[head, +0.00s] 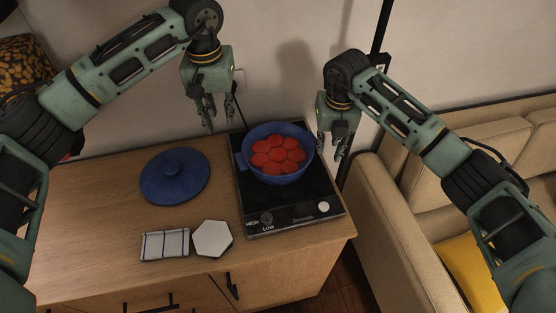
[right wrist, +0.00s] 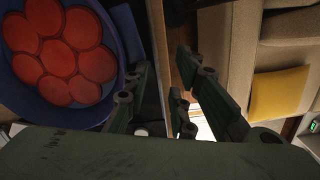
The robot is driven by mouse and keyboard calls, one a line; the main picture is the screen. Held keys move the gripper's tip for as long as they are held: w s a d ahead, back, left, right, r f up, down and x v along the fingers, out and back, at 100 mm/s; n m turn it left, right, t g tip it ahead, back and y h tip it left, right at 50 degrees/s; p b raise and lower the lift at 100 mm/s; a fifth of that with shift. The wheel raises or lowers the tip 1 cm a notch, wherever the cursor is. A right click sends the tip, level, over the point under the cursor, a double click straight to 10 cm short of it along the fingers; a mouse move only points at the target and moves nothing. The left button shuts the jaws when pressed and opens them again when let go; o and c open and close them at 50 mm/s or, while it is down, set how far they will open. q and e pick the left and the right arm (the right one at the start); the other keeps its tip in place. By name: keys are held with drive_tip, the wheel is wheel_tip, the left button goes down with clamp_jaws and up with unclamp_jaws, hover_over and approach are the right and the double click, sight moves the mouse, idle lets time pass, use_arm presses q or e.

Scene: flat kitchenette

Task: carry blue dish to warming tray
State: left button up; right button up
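The blue dish (head: 283,179), filled with several round red pieces, stands upright on the black warming tray (head: 289,213), towards its back. In the right wrist view the dish (right wrist: 28,97) shows at the upper left. My left gripper (head: 220,124) is open and empty, above and to the left of the dish. My right gripper (head: 330,157) is open and empty, just right of the dish and apart from it. Its spread fingers also show in the right wrist view (right wrist: 160,115), with nothing between them.
A blue lid (head: 175,177) lies on the wooden counter (head: 95,215) left of the tray. A striped cloth (head: 165,245) and a white hexagonal piece (head: 212,239) lie at the front. A beige sofa (head: 385,215) with a yellow cushion (head: 470,270) stands right of the counter.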

wheel_tip(320, 180, up, 12)
drive_tip(key=shift+s, duration=0.4)
drive_tip(key=shift+f, duration=0.15)
